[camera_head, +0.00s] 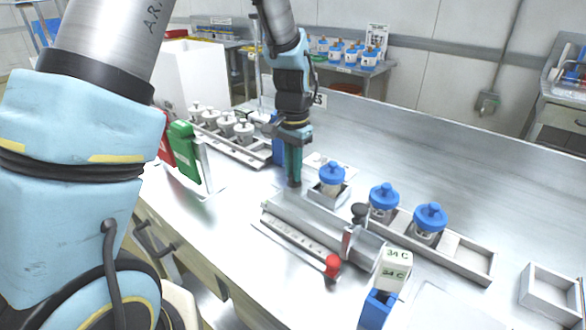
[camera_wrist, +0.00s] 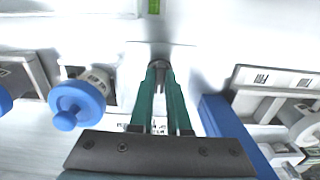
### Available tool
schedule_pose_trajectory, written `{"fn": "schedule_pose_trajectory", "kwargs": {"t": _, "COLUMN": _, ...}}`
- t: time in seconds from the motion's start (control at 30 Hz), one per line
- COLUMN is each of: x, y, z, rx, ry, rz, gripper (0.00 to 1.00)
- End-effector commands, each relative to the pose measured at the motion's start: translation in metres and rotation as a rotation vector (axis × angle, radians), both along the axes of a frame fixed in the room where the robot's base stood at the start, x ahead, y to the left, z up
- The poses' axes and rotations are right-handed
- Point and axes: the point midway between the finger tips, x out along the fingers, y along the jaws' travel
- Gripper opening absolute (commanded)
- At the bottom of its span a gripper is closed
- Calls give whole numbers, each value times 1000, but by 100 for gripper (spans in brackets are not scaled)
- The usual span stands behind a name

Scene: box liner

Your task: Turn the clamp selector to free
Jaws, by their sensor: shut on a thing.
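My gripper (camera_head: 293,183) points down at the back-left end of the long grey bench device (camera_head: 318,226). In the wrist view its two green fingers (camera_wrist: 158,66) are close together at the tips, around a small dark grey part (camera_wrist: 159,50) that I take to be the clamp selector. The fingers hide most of this part, and its setting cannot be read. The device also carries a red knob (camera_head: 333,265) at its front right and a black ball-ended lever (camera_head: 360,211).
A blue-lidded jar (camera_head: 331,174) stands in a holder close right of my gripper. Two more jars stand in a rail (camera_head: 468,258) further right. A blue block (camera_wrist: 226,125) is close beside the fingers. A white and blue "34 C" unit (camera_head: 394,268) stands at the front right.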

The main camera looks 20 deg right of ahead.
Motion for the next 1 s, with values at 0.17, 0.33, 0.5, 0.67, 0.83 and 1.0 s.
{"fn": "schedule_pose_trajectory", "kwargs": {"t": 0.17, "x": -1, "y": 0, "z": 1, "rx": 1, "ry": 0, "rz": 164, "gripper": 0}}
{"fn": "schedule_pose_trajectory", "kwargs": {"t": 0.33, "x": -2, "y": -1, "z": 1, "rx": 2, "ry": 1, "rz": 306, "gripper": 0}}
{"fn": "schedule_pose_trajectory", "kwargs": {"t": 0.5, "x": -2, "y": -1, "z": 1, "rx": 1, "ry": 0, "rz": 420, "gripper": 0}}
{"fn": "schedule_pose_trajectory", "kwargs": {"t": 0.67, "x": -2, "y": -2, "z": 1, "rx": 1, "ry": 0, "rz": 495, "gripper": 0}}
{"fn": "schedule_pose_trajectory", "kwargs": {"t": 0.83, "x": -2, "y": -2, "z": 1, "rx": 0, "ry": 1, "rz": 541, "gripper": 0}}
{"fn": "schedule_pose_trajectory", "kwargs": {"t": 1.0, "x": -2, "y": -2, "z": 0, "rx": 0, "ry": 1, "rz": 561, "gripper": 0}}
